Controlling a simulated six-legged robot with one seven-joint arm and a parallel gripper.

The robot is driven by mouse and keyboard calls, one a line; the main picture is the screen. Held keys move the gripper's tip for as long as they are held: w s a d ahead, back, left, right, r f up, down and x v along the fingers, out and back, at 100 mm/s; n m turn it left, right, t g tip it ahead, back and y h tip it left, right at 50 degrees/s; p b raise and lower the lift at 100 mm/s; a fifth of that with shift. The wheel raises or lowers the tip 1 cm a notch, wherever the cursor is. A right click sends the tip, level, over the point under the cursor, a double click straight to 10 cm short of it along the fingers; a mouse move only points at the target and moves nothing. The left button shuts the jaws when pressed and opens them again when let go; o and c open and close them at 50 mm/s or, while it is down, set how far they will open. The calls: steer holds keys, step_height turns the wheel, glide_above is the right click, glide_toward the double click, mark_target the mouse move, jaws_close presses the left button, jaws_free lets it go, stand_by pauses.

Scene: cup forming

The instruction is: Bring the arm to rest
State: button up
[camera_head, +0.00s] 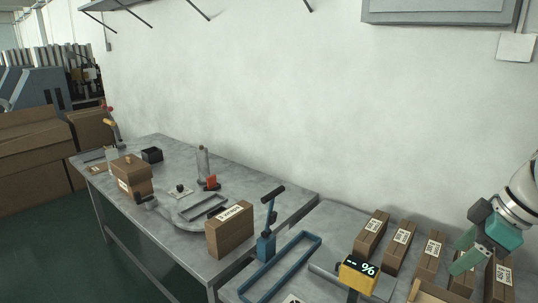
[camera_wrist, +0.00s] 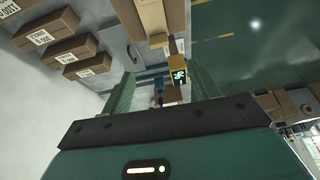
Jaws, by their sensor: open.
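My gripper (camera_head: 467,252) is at the right of the head view, teal with two fingers apart, above the row of brown cartons on the near table. In the wrist view my gripper (camera_wrist: 158,97) shows its two green fingers spread, with no object held between them. Beyond the fingers, the yellow display unit (camera_wrist: 178,70) and a blue lever tool (camera_wrist: 158,83) show farther off. Part of my arm rises to the right edge of the head view.
Several labelled cartons (camera_head: 398,247) stand on the near table, close to my gripper. A yellow display (camera_head: 358,275), a blue frame (camera_head: 283,262) and a blue lever press (camera_head: 266,243) are left of it. A carton (camera_head: 230,230) stands on the far table (camera_head: 270,182). The wall is behind.

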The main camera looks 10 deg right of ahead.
steer(key=s+a+f+m+t+h, duration=0.1)
steer(key=a+f+m, duration=0.3)
steer(key=a, duration=0.9)
steer(key=s+a+f+m+t+h, duration=0.1)
steer(key=a+f+m, duration=0.3)
steer(key=a, duration=0.9)
steer(key=shift+f+h, duration=0.5)
steer(key=shift+f, duration=0.35)
